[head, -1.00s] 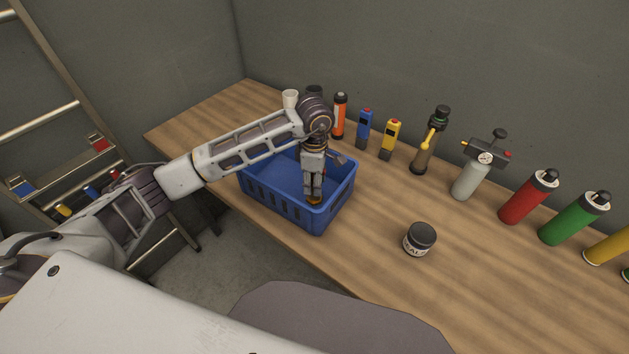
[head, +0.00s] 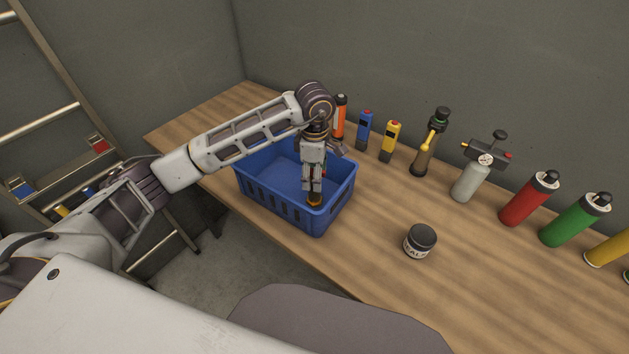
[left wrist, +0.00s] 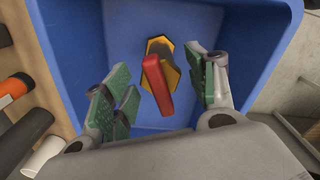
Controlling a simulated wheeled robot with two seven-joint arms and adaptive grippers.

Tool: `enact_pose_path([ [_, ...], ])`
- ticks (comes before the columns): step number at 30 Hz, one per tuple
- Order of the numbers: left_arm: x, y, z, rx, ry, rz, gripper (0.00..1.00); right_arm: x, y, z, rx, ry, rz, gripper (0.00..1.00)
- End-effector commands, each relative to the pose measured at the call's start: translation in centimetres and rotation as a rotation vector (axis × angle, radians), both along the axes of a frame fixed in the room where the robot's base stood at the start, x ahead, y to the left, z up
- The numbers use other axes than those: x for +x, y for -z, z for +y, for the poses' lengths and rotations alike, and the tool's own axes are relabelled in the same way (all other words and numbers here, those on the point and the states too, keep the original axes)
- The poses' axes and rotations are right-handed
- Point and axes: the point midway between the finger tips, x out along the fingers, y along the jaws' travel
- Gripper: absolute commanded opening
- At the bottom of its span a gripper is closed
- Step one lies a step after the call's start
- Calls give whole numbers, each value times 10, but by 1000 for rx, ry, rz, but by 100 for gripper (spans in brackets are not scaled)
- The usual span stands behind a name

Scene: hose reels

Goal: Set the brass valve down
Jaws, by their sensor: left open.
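The brass valve (left wrist: 171,75), a yellow body with a dark middle and a red lever, is inside the blue crate (head: 267,196) in the left wrist view. My left gripper (head: 314,188) points down into the crate near its front right side. Its green-padded fingers (left wrist: 163,88) are open, one set on each side of the valve, with visible gaps to it. The valve appears to lie on the crate floor (left wrist: 125,50). In the head view the gripper and crate wall mostly hide it. My right gripper is not in view.
A dark-lidded jar (head: 420,240) stands right of the crate on the wooden bench (head: 360,245). Bottles and tools line the back, including a red cylinder (head: 528,198) and a gauge canister (head: 472,178). A ladder (head: 70,110) stands at left. The bench between crate and jar is clear.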

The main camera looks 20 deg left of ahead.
Motion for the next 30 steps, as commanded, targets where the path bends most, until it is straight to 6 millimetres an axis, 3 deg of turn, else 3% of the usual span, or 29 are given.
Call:
enact_pose_path([
  [7,1,-32,0,0,0,-3,57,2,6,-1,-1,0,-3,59],
  [18,1,-73,0,0,0,-2,57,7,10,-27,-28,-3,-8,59],
  [30,0,-85,0,0,0,0,57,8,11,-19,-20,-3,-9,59],
])
